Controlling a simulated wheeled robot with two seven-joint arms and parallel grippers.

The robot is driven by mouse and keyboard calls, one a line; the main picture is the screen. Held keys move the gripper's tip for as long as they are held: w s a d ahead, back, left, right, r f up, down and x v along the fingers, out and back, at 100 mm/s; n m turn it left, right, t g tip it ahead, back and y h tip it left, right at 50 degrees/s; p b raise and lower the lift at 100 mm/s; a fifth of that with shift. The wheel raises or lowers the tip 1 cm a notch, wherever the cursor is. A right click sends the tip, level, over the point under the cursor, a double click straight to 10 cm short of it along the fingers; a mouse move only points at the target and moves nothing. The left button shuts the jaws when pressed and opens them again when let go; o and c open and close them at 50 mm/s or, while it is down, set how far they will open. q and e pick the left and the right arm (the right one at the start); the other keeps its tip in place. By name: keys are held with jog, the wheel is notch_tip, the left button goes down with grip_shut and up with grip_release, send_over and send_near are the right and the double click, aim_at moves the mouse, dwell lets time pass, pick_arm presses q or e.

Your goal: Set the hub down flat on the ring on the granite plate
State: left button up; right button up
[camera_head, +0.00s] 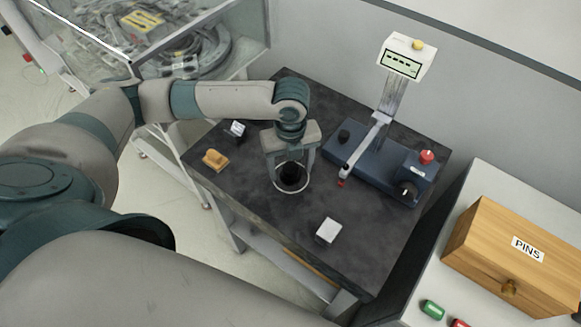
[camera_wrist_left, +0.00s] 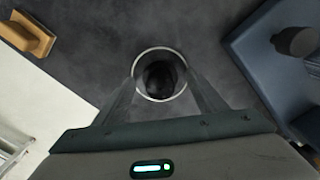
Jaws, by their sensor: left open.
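A thin silvery ring (camera_head: 277,188) is at the granite plate (camera_head: 232,188), left of its middle. A black round piece, seemingly the hub (camera_head: 292,174), shows inside the ring's outline. In the left wrist view the bright ring (camera_wrist_left: 137,90) surrounds the dark round piece (camera_wrist_left: 160,78). I cannot tell how level the hub is or whether it touches the ring. My left gripper (camera_head: 290,181) points down, open, with one finger on each side of the ring. My right gripper is out of view.
A blue measuring stand (camera_head: 375,165) with a display (camera_head: 401,60) is to the right. A wooden block (camera_head: 215,159), a small dark-and-white block (camera_head: 235,129) and a white block (camera_head: 328,230) lie on the plate. A PINS box (camera_head: 510,258) is at right.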

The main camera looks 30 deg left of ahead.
aim_at(291, 167)
pick_arm(q)
notch_tip(291, 167, up, 12)
jog(key=b, duration=0.2)
jog(key=shift+f+b, duration=0.15)
jog(key=shift+b, duration=0.2)
dwell(0.8)
